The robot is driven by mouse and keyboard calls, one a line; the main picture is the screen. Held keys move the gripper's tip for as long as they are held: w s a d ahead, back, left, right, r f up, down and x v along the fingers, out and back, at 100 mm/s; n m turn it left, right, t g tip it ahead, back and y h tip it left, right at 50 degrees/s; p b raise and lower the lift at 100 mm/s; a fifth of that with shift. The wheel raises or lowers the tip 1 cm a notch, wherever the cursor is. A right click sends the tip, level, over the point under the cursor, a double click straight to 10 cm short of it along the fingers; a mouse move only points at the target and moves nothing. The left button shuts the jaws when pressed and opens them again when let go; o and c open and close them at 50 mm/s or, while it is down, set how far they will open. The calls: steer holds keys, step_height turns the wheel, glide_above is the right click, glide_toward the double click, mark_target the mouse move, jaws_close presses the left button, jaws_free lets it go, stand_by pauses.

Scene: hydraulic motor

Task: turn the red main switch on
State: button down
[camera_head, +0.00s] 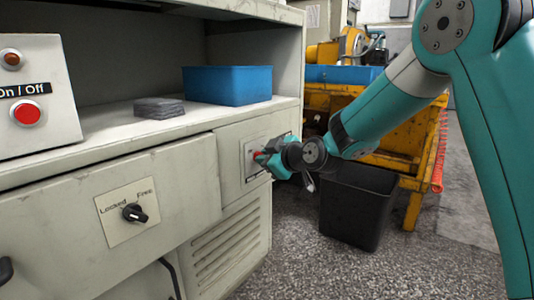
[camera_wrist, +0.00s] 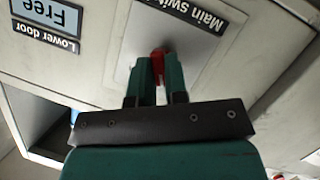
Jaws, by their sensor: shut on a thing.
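The red main switch (camera_wrist: 158,62) sits on a light plate (camera_wrist: 192,48) under a "Main switch" label that appears upside down in the wrist view. In the head view the red switch (camera_head: 256,154) shows only as a small bit of red at the cabinet front. My gripper (camera_wrist: 160,68) is shut on the switch, with one green finger on each side of it. In the head view my gripper (camera_head: 265,158) reaches the plate from the right. The fingers hide much of the switch, and I cannot tell its turn position.
A black "Locked/Free" knob (camera_head: 134,212) is on the cabinet front to the left. A red On/Off button (camera_head: 27,113) is at far left. A blue box (camera_head: 228,85) and grey cloths (camera_head: 159,108) lie on the shelf. A black bin (camera_head: 357,204) stands on the floor below my arm.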

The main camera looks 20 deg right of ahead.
steer(key=shift+w+d+m+g+y+p, duration=0.1)
steer(key=shift+m+g+y+p, duration=0.7)
steer(key=shift+m+p, duration=0.95)
steer(key=shift+w+d+m+g+y+p, duration=0.1)
steer(key=shift+m+g+y+p, duration=0.35)
steer(key=shift+m+y+p, duration=1)
steer(key=shift+w+m+g+y+p, duration=0.1)
steer(key=shift+m+g+y+p, duration=0.55)
steer(key=shift+m+p, duration=1.4)
steer(key=c, duration=1.1)
jaws_free()
steer(key=shift+a, duration=0.2)
steer(key=shift+c, duration=0.2)
steer(key=shift+d, duration=0.1)
steer(key=shift+d, duration=0.1)
